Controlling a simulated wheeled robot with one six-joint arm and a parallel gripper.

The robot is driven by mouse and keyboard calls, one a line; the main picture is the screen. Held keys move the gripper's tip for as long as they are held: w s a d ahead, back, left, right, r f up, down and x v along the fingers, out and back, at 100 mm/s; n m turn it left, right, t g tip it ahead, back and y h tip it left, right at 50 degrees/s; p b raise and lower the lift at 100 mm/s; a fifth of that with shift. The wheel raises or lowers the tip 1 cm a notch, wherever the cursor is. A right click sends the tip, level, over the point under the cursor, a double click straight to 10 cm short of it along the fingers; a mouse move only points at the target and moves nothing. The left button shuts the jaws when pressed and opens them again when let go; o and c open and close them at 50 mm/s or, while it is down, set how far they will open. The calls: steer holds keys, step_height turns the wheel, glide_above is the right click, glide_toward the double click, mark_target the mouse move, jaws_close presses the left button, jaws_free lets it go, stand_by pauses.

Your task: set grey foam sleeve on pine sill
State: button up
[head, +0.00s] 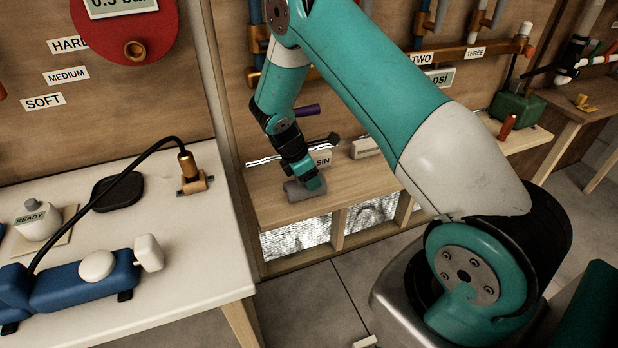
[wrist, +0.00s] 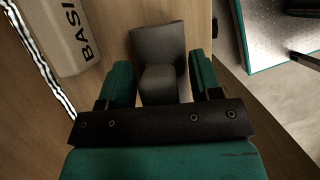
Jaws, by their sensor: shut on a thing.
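The grey foam sleeve (head: 306,194) lies on its side on the pine sill (head: 268,212), near the sill's left end. In the wrist view the sleeve (wrist: 160,62) sits between the two green fingers of my gripper (wrist: 163,82), with the wood surface close behind it. My gripper (head: 312,184) is shut on the sleeve from above. The sleeve appears to touch or nearly touch the sill; the contact underneath is hidden.
A white block lettered "BASI" (wrist: 68,38) lies beside the sleeve. A small labelled box (head: 367,148) stands farther back on the sill. At left, a white bench (head: 190,225) holds a blue device (head: 85,283). The sill's front edge drops to the floor.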

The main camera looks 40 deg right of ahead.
steer(key=shift+f, duration=0.5)
steer(key=shift+f, duration=0.2)
steer(key=o, duration=1.1)
steer(key=shift+r, duration=0.1)
